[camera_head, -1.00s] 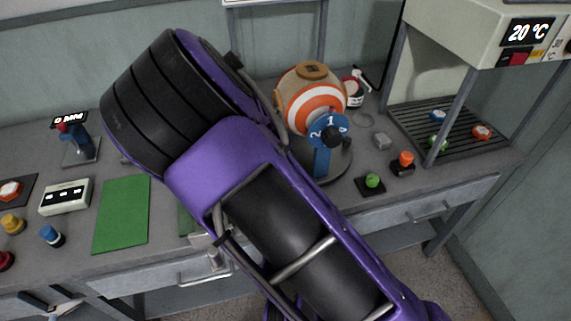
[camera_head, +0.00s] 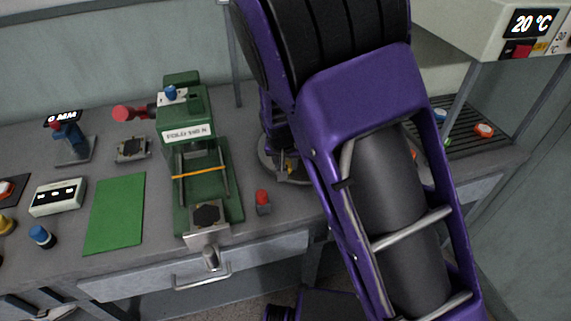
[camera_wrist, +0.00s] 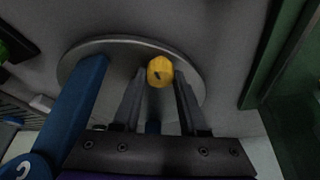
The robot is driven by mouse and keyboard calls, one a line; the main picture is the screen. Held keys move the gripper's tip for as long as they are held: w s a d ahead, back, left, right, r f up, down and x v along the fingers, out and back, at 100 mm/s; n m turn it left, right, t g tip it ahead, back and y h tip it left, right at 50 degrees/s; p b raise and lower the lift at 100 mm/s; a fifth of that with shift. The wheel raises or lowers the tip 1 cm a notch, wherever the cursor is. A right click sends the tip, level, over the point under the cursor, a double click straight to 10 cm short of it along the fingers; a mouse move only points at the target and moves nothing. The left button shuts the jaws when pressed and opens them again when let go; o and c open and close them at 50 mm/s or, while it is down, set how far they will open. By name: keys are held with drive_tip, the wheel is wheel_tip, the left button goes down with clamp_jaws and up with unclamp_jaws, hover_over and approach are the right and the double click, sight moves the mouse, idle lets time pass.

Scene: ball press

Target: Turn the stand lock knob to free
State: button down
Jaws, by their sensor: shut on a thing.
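The stand lock knob (camera_wrist: 160,71) is a small yellow knob with a dark mark, low over the stand's round grey base (camera_wrist: 215,72) in the wrist view. My gripper (camera_wrist: 159,82) has its two grey fingers on either side of the knob, shut on it. The stand's blue post (camera_wrist: 80,108) rises just left of the fingers. In the head view, the base (camera_head: 268,160) and a bit of yellow by the fingers (camera_head: 288,168) show beside my purple arm. The ball on the stand is hidden behind my arm there.
A green press (camera_head: 200,150) stands close left of the stand, with a red-topped block (camera_head: 263,202) between them near the front edge. A green mat (camera_head: 115,213) lies further left. A slatted rack (camera_head: 490,140) is at the right.

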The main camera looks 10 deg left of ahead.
idle(0.4)
drive_tip(key=shift+c, duration=2.2)
unclamp_jaws()
drive_tip(key=p+v, duration=0.3)
drive_tip(key=v, duration=1.4)
drive_tip(key=shift+r, duration=0.3)
drive_tip(key=shift+d, duration=0.15)
